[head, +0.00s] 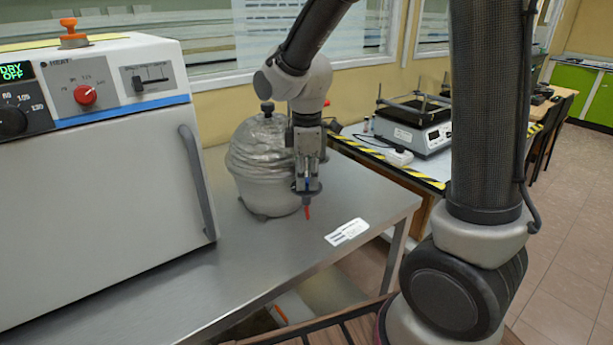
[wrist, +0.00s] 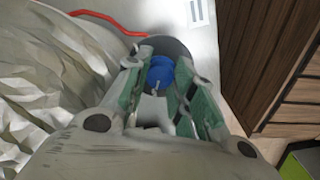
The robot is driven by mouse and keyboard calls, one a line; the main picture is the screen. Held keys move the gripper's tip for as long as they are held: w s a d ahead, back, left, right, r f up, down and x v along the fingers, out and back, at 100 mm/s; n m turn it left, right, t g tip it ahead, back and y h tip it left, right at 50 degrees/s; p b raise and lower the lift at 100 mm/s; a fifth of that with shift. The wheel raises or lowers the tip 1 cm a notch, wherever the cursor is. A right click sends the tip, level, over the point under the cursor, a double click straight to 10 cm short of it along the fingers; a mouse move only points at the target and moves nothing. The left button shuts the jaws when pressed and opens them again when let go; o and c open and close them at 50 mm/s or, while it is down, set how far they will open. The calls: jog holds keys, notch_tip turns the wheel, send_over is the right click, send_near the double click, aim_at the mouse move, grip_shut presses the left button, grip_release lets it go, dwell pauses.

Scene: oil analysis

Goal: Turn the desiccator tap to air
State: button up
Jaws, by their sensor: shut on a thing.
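The desiccator (head: 262,190) is a pale, round vessel on the steel bench. A crinkled, silvery covering (head: 258,145) lies over its upper part, and it has a dark knob on top. In the wrist view its crinkled side (wrist: 45,75) fills the left. My gripper (head: 307,188) points down at the vessel's right side. In the wrist view my gripper (wrist: 163,75) has its green-padded fingers closed around a blue piece (wrist: 160,70), which looks like the tap. A small red tip shows below the fingers in the head view. Which way the tap points is hidden.
An oven (head: 100,190) with a red knob and long handle stands left of the desiccator. A white label (head: 347,232) lies on the steel bench (head: 240,265). A red tube (wrist: 110,20) curves across the wrist view. A hotplate device (head: 412,130) stands on the table behind.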

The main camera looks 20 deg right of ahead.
aim_at(307, 181)
jog(key=o, duration=1.1)
jog(key=shift+c, duration=0.2)
jog(key=shift+r, duration=0.1)
jog(key=shift+s+r, duration=0.2)
jog(key=shift+r, duration=3.7)
